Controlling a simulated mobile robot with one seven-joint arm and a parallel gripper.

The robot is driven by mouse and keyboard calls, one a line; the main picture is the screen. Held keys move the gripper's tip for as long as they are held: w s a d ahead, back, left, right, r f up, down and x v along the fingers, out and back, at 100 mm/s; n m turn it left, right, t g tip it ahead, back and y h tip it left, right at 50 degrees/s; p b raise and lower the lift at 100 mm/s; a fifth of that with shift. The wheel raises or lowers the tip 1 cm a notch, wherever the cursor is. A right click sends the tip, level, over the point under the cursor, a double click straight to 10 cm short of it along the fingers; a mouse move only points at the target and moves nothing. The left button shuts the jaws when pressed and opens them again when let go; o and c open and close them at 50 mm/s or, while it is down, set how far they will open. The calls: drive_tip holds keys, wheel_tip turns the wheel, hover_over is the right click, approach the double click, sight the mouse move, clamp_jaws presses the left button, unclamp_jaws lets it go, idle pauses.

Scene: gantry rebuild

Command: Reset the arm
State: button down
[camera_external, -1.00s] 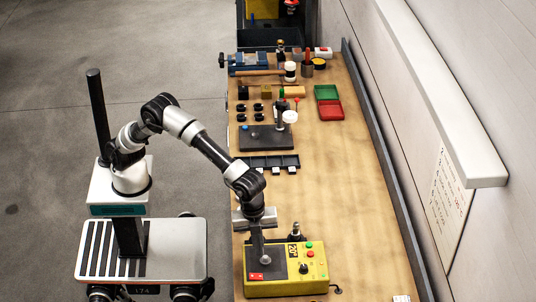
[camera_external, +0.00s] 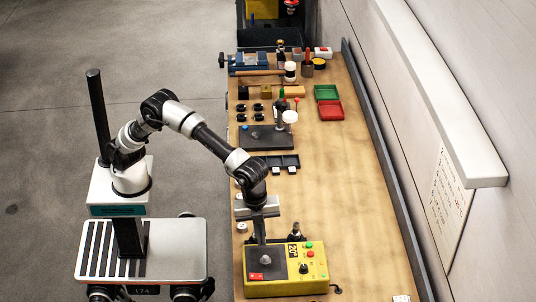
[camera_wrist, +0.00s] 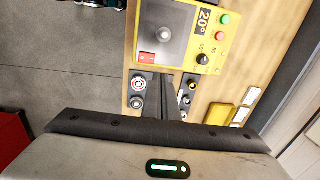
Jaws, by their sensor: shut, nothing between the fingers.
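My gripper (camera_external: 261,240) points down over the near end of the workbench, at the back edge of a yellow control box (camera_external: 314,285). In the wrist view my gripper (camera_wrist: 169,78) has its fingers together, with nothing between them. The yellow box (camera_wrist: 228,20) there shows a dark top plate, a red rocker switch, a knob and green and red buttons. My arm reaches from its base at left over the bench edge. I cannot tell the exact gap between the fingertips and the box.
The workbench (camera_external: 345,200) has clear wood at its right. Behind the gripper are a dark rack (camera_external: 290,161), a stand on a dark base (camera_external: 262,138), and green (camera_external: 326,92) and red (camera_external: 331,110) trays. A blue vise (camera_external: 247,62) is far back. A wall closes the right.

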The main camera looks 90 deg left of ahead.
drive_tip(key=a+r+n+t+b, duration=0.1)
drive_tip(key=a+r+n, duration=0.3)
drive_tip(key=a, duration=0.7)
drive_tip(key=s+a+r+n+t+b, duration=0.1)
drive_tip(key=a+r+n, duration=0.25)
drive_tip(key=a, duration=0.75)
drive_tip(key=a+r+n+t+b, duration=0.1)
drive_tip(key=a+r+n, duration=0.3)
drive_tip(key=a, duration=0.6)
drive_tip(key=s+a+n+t, duration=0.1)
drive_tip(key=s+a+n, duration=0.4)
drive_tip(key=s+a, duration=0.25)
drive_tip(key=s+f+n+p, duration=0.1)
drive_tip(key=s+f+p, duration=0.1)
drive_tip(key=s, duration=0.9)
drive_tip(key=shift+s+d+f+t+p, duration=0.3)
drive_tip(key=shift+s+f+p, duration=0.1)
drive_tip(key=shift+p, duration=0.2)
drive_tip(key=shift+r, duration=0.1)
wheel_tip(320, 180, down, 29)
drive_tip(key=b, duration=2.9)
